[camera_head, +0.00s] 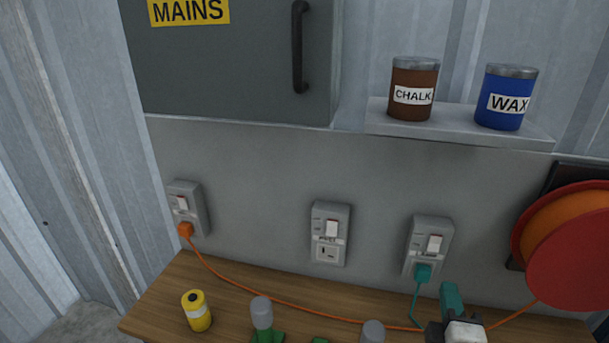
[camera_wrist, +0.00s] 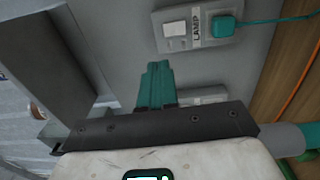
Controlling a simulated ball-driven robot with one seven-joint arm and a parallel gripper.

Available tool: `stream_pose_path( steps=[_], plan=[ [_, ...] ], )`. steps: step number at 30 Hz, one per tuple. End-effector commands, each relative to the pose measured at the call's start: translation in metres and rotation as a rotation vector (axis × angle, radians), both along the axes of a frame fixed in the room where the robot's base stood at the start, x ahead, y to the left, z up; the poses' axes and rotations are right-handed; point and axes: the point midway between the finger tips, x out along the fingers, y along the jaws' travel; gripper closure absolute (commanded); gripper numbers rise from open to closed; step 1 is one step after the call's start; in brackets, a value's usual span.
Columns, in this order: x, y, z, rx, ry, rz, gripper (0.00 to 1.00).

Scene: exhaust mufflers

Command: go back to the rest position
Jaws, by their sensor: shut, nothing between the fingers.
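My gripper (camera_head: 451,292) is at the bottom right of the head view, above the wooden bench (camera_head: 160,305) and just right of the teal cable. In the wrist view its teal fingers (camera_wrist: 157,68) point up the picture, closed together with nothing between them. The right wall socket (camera_head: 430,240) holds a teal plug (camera_head: 423,273). This socket (camera_wrist: 190,32), labelled LAMP, and its plug (camera_wrist: 225,26) also show in the wrist view, apart from the fingers. Another socket (camera_wrist: 205,97) is partly hidden behind the gripper there.
The left socket (camera_head: 187,205) holds an orange plug (camera_head: 185,230); the middle socket (camera_head: 329,238) is empty. A MAINS cabinet (camera_head: 230,70) and a shelf (camera_head: 455,125) with two cans jut out above. An orange reel (camera_head: 565,240) hangs at right. A yellow cylinder (camera_head: 197,311) stands on the bench.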

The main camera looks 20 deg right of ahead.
Motion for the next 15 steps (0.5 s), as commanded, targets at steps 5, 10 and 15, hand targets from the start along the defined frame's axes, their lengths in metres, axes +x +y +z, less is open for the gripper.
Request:
stream_pose_path(
  steps=[5, 10, 15],
  plan=[
    [-0.006, -0.006, -0.007, 0.068, -0.003, -0.028, 1.00],
    [-0.034, -0.023, -0.051, 0.396, 0.014, -0.166, 1.00],
    [-0.076, -0.013, -0.124, 0.834, 0.121, -0.351, 1.00]
  ],
)
